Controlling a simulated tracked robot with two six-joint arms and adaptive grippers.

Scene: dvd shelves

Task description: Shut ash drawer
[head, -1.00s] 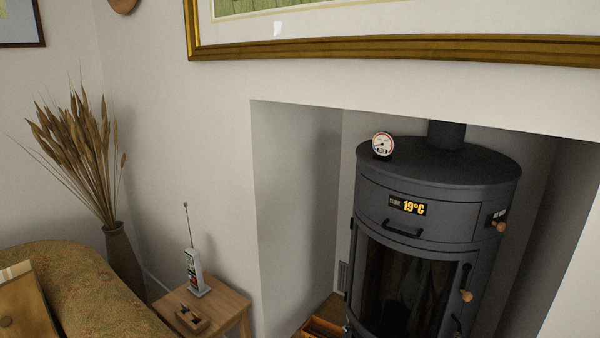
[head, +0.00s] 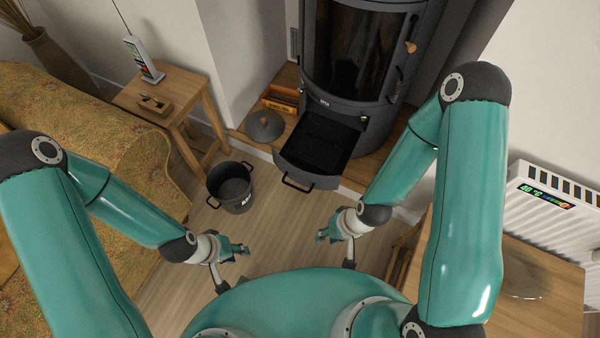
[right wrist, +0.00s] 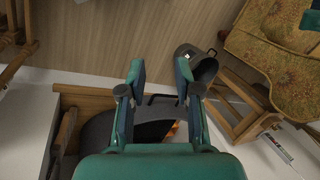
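The ash drawer (head: 312,178) is a dark metal tray pulled out of the base of the dark stove (head: 357,50), and its inside shows from above. Its bar handle (head: 297,187) is on the front face, toward me. My right gripper (head: 323,237) is in front of the drawer and slightly right of the handle, apart from it. In the right wrist view my right gripper (right wrist: 160,78) has its fingers spread with nothing between the tips. My left gripper (head: 243,250) is over the floor, left of the drawer, touching nothing visible; its finger gap is unclear.
A dark bucket (head: 231,188) stands on the floor left of the drawer. A round lid (head: 265,125) lies on the hearth beside a small wooden crate (head: 281,99). A side table (head: 125,98) is left, a radiator (head: 548,205) right. Floor before the drawer is clear.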

